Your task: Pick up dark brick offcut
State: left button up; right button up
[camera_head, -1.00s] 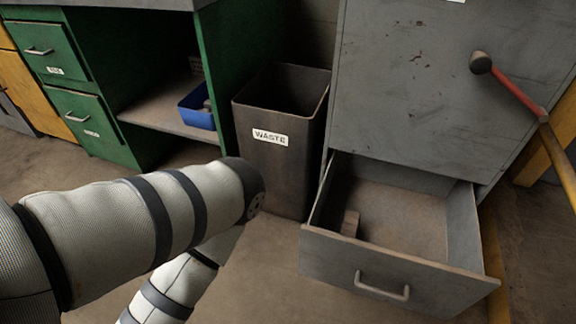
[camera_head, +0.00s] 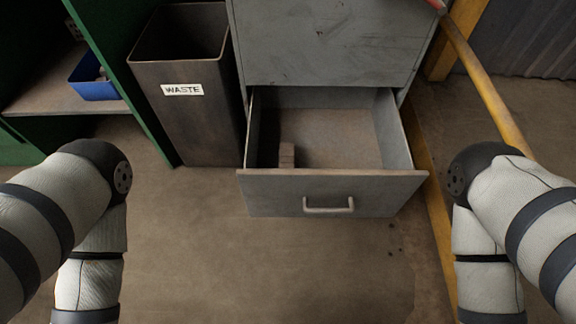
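A small brownish block (camera_head: 287,155), likely the brick offcut, lies in the open bottom drawer (camera_head: 330,178) of a grey cabinet, near the drawer's left front corner. Its lower part is hidden behind the drawer front. It looks dull brown rather than clearly dark. My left arm shows at the left and my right arm at the right, both bent downward in front of the drawer and apart from it. Neither gripper is in the picture.
A dark bin labelled WASTE (camera_head: 185,125) stands left of the grey cabinet (camera_head: 325,45). A blue box (camera_head: 97,90) sits on a green bench's shelf. A yellow rail (camera_head: 485,85) runs at the right. The floor (camera_head: 270,265) before the drawer is clear.

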aim_at(289, 157)
jog(key=k, duration=1.25)
